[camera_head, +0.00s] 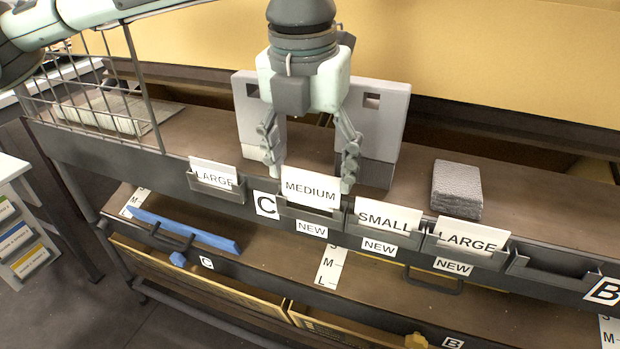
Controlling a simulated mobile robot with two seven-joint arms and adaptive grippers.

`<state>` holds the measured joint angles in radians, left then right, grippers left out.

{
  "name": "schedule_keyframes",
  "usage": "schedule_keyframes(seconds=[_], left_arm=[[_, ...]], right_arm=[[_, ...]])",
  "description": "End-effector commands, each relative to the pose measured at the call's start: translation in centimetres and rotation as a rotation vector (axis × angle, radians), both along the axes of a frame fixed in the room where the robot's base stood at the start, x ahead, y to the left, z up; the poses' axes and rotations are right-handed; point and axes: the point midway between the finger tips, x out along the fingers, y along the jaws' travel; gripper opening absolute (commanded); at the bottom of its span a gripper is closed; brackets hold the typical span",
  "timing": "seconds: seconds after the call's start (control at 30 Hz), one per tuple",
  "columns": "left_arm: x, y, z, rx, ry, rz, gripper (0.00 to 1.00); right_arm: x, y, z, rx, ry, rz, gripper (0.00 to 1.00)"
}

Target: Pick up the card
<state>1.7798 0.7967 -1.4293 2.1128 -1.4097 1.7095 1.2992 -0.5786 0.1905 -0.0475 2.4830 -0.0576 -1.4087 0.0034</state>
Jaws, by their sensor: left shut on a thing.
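The white MEDIUM card (310,189) stands upright at a dark card holder (306,213) on the shelf's front edge, beside the C label. My left gripper (311,184) comes down from above with one finger at each side edge of this card, and it is shut on the card. The card's lower edge is at the holder; I cannot tell whether it is still inside. Other cards stand in holders: LARGE (213,175) to the left, SMALL (386,216) and another LARGE (467,236) to the right. My right gripper is not in view.
Grey upright plates (390,105) with square holes stand behind my left gripper. A grey textured stack (457,184) sits on the shelf at right. An empty holder (548,264) is farther right. A wire basket (141,85) is at left. A blue bar (190,231) lies below.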

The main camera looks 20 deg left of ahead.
Motion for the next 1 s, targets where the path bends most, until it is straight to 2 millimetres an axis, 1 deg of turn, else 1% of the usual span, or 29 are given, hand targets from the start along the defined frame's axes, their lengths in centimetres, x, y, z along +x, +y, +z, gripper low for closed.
schedule_keyframes(seconds=[0.03, 0.1, 0.17, 0.5, 0.7, 0.8, 0.87, 1.0], left_arm=[[0.1, -0.1, 1.0, -0.002, -0.003, 0.0, 0.61], [-0.1, 0.1, 2.2, -0.001, -0.004, 0.0, 0.61], [-1.2, 1.0, 2.7, -0.001, -0.003, 0.001, 0.61], [-6.7, 5.6, 7.0, -0.001, -0.004, 0.001, 0.61], [-8.5, 7.1, 8.4, -0.001, -0.002, 0.0, 0.61], [-8.9, 7.3, 8.7, 0.0, -0.002, -0.001, 0.61], [-9.0, 7.4, 8.7, 0.0, -0.001, -0.001, 0.61], [-9.0, 7.4, 8.8, 0.0, -0.001, -0.001, 0.61]], right_arm=[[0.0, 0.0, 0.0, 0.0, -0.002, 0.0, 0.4], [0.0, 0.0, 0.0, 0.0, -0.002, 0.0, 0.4], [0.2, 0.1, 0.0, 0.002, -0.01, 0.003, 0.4], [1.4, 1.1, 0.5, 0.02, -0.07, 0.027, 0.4], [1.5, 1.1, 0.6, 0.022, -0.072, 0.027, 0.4], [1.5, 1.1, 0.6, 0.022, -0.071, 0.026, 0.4], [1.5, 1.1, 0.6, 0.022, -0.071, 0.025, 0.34], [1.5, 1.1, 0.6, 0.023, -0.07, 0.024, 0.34]])
